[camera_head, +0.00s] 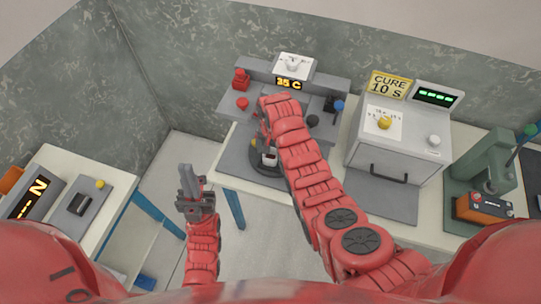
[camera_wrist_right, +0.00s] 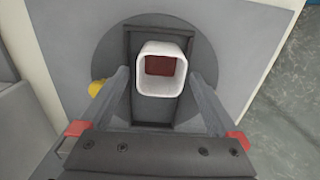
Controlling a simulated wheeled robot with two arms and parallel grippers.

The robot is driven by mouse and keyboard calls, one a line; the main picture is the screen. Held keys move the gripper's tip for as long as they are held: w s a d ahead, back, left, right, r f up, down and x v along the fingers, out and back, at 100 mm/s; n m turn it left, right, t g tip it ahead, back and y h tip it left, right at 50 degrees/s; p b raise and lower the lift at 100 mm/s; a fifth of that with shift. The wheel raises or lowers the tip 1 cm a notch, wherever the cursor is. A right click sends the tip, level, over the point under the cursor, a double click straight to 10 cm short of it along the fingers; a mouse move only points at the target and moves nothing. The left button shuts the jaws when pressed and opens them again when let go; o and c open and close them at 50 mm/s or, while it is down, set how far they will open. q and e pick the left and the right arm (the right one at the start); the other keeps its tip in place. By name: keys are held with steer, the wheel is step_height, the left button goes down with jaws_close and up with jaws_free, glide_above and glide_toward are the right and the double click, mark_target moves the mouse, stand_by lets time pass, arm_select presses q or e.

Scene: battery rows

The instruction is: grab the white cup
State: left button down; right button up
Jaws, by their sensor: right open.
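The white cup (camera_wrist_right: 162,68) is a rounded-square cup seen from above in the right wrist view, with a dark red area inside it. It stands over a dark rectangular frame on a round grey plate (camera_wrist_right: 110,50). In the head view only a bit of the white cup (camera_head: 269,159) shows beside my right arm. My right gripper (camera_wrist_right: 163,82) is open, with one finger on each side of the cup's near part; I cannot tell whether they touch it. My left gripper (camera_head: 189,183) is held away to the left, its fingers close together; whether they are fully shut is unclear.
A grey station with a 35 C display (camera_head: 290,84) stands behind the cup. A yellow knob (camera_wrist_right: 97,88) sits left of the plate in the wrist view. To the right are a cure oven (camera_head: 400,150) and a green press (camera_head: 487,165). A side table (camera_head: 120,188) stands left.

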steer(key=shift+f, duration=0.15)
jaws_close()
stand_by(0.4)
